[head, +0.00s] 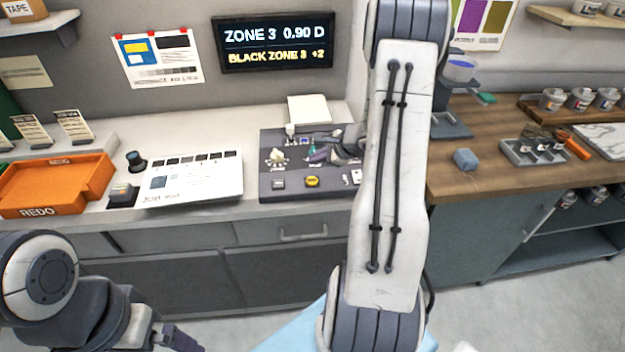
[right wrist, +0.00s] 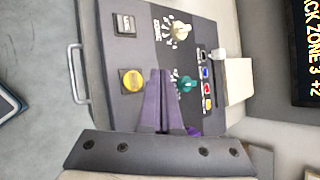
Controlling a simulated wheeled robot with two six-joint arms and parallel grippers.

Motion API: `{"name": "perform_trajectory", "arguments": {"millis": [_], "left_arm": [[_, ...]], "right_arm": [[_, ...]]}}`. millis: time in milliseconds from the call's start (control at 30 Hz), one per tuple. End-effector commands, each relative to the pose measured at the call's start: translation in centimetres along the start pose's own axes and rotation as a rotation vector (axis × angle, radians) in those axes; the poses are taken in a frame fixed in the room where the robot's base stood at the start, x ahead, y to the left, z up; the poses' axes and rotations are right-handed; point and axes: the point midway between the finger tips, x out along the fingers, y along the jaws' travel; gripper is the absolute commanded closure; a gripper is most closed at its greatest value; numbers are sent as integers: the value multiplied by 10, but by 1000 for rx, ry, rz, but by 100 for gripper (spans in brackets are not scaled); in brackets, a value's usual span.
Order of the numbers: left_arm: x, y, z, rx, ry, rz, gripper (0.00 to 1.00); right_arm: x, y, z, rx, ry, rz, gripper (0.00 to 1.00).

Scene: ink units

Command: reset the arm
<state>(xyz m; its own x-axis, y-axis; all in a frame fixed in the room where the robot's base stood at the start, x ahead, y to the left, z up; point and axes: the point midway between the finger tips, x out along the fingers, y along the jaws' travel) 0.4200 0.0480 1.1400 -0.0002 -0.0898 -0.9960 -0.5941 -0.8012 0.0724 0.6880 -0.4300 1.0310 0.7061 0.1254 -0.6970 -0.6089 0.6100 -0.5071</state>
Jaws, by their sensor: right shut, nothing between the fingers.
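My right arm reaches down the middle of the head view to the control panel (head: 268,190). My right gripper (head: 318,153) is over the panel, close to the teal knob; whether it touches is unclear. In the right wrist view, the purple fingers (right wrist: 160,72) are together and empty, between the yellow button (right wrist: 132,80) and the teal knob (right wrist: 186,84). A cream knob (right wrist: 180,31) and a grey button (right wrist: 124,24) are on the panel too. My left gripper (head: 178,338) shows only partly at the bottom left, away from the counter.
A display (head: 275,42) on the wall reads "ZONE 3 0.90 D" and "BLACK ZONE 3 +2". An orange REDO tray (head: 40,209) and a white chart board (head: 192,180) lie left of the panel.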

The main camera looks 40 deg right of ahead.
Motion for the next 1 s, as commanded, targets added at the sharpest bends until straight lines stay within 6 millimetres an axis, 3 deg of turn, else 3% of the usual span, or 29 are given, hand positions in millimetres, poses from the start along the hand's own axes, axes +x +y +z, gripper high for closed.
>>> {"name": "perform_trajectory", "arguments": {"millis": [267, 367, 467, 533, 667, 800, 900, 1000], "left_arm": [[0, 0, 0, 0, 0, 0, 0], [0, 0, 0, -1, 0, 0, 0], [0, 0, 0, -1, 0, 0, 0], [0, 0, 0, -1, 0, 0, 0], [0, 0, 0, -1, 0, 0, 0], [0, 0, 0, -1, 0, 0, 0], [0, 0, 0, 0, 0, 0, 0], [0, 0, 0, 0, 0, 0, 0]], "right_arm": [[0, 0, 0, 0, 0, 0, 100], [1, 2, 10, -26, -13, 13, 100], [4, 13, 46, -124, -59, 64, 100], [5, 28, 86, -241, -112, 124, 100], [-4, 79, 171, -533, -239, 272, 100], [-35, 151, 245, -892, -381, 441, 100], [-71, 210, 281, -1190, -486, 564, 100], [-112, 264, 296, -1503, -578, 674, 100]]}}
